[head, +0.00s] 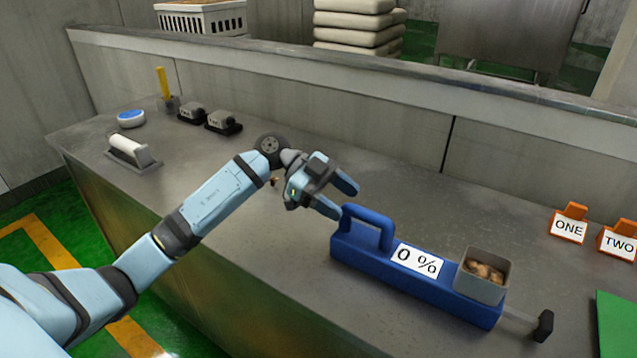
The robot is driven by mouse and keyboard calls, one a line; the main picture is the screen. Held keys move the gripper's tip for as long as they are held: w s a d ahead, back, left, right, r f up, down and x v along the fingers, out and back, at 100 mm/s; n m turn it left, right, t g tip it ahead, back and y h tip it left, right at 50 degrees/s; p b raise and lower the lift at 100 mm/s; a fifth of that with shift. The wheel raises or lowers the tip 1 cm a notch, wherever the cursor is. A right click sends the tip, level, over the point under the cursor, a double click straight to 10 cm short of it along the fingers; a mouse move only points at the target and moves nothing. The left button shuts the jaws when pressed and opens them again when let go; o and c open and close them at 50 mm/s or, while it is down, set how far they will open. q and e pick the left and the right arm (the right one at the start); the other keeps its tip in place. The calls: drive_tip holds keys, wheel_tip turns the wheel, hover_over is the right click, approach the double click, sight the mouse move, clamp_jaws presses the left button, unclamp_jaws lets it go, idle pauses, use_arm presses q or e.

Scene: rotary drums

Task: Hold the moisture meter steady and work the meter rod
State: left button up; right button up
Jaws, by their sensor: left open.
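The moisture meter (418,278) is a long blue body on the grey counter, right of centre in the head view. It has a blue loop handle (368,217) at its left end, a "0 %" label and an open grey cup (483,275) holding brown pieces. The meter rod (525,321), thin with a dark end knob (544,326), sticks out of the right end. My left gripper (343,198) is open and empty, just up and left of the handle, with its fingers pointing toward it. It appears apart from the handle. My right gripper is not in view.
Orange stands marked ONE (569,224) and TWO (618,240) stand at the right, near a green panel (615,322). A scoop-like tool (133,151), a blue-topped round item (131,118) and small dark-based blocks (223,122) sit at the far left. A low wall backs the counter.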

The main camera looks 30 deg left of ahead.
use_arm(q)
drive_tip(key=shift+x, duration=1.95)
drive_tip(key=shift+c, duration=0.5)
clamp_jaws()
drive_tip(key=shift+f, duration=0.15)
